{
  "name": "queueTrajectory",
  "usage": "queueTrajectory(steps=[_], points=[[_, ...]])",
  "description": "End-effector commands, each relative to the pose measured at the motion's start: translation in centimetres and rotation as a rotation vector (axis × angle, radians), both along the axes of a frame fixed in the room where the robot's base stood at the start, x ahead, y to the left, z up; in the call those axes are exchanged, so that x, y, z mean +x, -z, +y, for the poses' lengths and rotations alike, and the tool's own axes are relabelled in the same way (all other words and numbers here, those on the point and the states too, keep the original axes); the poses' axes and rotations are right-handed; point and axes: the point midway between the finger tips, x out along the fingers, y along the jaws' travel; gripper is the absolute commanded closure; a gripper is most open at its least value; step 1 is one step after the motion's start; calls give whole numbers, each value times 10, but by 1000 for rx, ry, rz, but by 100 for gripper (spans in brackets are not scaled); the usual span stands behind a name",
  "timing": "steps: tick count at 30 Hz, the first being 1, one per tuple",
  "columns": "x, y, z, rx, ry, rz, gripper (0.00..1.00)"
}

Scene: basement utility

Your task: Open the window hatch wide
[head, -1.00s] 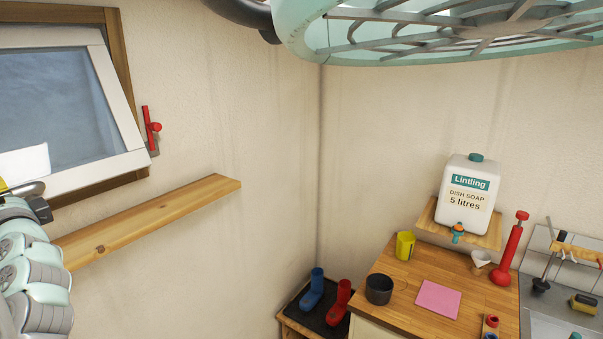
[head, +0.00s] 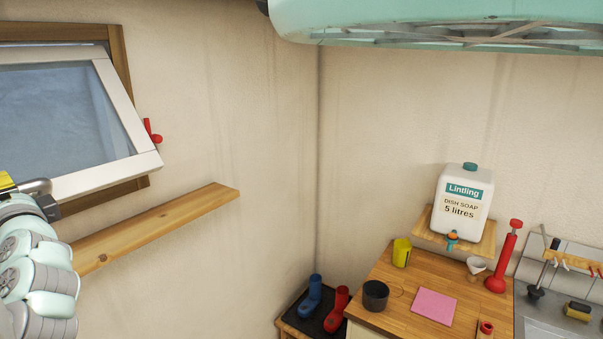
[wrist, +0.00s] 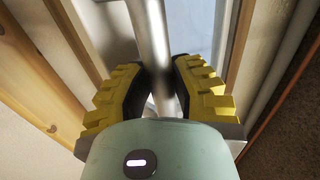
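The window hatch (head: 110,172) is a white-framed glass pane at the left of the head view. Its top stays near the wooden frame (head: 124,75) and its bottom edge stands out from the wall, so it is partly open. A metal bar handle (head: 38,186) shows at its lower edge, and also in the wrist view (wrist: 150,25). My gripper (head: 8,182) is at the left edge of the head view. In the wrist view its yellow-padded fingers (wrist: 160,88) are closed around the bar from both sides. The far end of the hatch is out of view.
A wooden shelf (head: 160,225) juts from the wall below the hatch. A red lever (head: 152,132) is beside the window frame. A large teal round fixture with a grille (head: 450,22) hangs overhead. A counter (head: 395,315) with a soap container (head: 463,205) stands at right.

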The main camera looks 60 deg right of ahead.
Motion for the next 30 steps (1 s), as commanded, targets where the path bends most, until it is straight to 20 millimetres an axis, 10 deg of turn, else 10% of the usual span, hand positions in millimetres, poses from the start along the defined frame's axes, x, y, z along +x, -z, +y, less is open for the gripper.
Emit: queueTrajectory(steps=[9,30], points=[[0,0,0,0,0,-1,48],[-38,7,0,3,1,-3,48]])
